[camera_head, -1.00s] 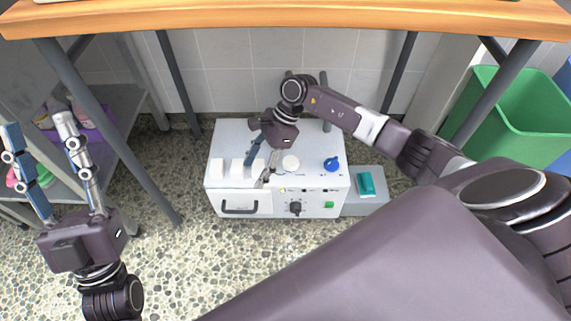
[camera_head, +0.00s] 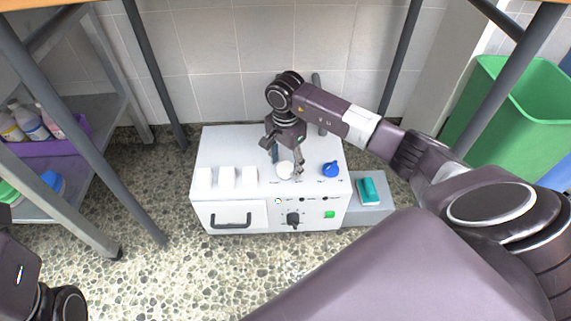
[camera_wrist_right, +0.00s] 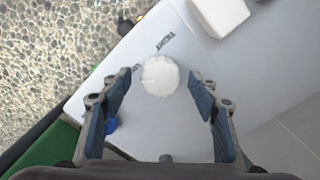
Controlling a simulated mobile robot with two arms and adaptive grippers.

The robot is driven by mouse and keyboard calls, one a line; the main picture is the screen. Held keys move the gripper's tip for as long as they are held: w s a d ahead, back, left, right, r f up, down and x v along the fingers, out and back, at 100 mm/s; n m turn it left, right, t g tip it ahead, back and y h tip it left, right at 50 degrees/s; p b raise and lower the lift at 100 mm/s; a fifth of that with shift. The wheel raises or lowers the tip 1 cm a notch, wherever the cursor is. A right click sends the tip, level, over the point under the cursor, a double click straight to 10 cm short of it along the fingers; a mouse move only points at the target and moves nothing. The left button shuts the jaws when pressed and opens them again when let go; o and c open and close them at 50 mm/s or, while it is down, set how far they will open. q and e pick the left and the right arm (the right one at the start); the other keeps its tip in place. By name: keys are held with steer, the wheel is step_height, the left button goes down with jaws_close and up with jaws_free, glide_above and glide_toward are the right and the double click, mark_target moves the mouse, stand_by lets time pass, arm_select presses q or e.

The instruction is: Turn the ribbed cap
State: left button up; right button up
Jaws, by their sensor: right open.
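The white ribbed cap (camera_head: 285,169) sits on top of the white box-shaped unit (camera_head: 225,150), toward its front edge. In the right wrist view the cap (camera_wrist_right: 160,75) is round with a notched rim, and it lies between and just beyond the fingertips. My right gripper (camera_head: 284,167) is open above the cap; its blue-padded fingers also show in the right wrist view (camera_wrist_right: 160,100), spread apart and not touching the cap. Part of my left arm shows at the lower left of the head view, but its fingers are out of the picture.
A blue knob (camera_head: 330,169) stands right of the cap. Several white blocks (camera_head: 227,178) stand to its left. The front has a black knob (camera_head: 293,218) and a handle (camera_head: 231,220). A teal item (camera_head: 368,191) lies on a grey side shelf. A green bin (camera_head: 515,110) stands at right.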

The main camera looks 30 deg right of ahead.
steer(key=shift+f, duration=0.25)
steer(key=c, duration=1.2)
steer(key=shift+o, duration=0.2)
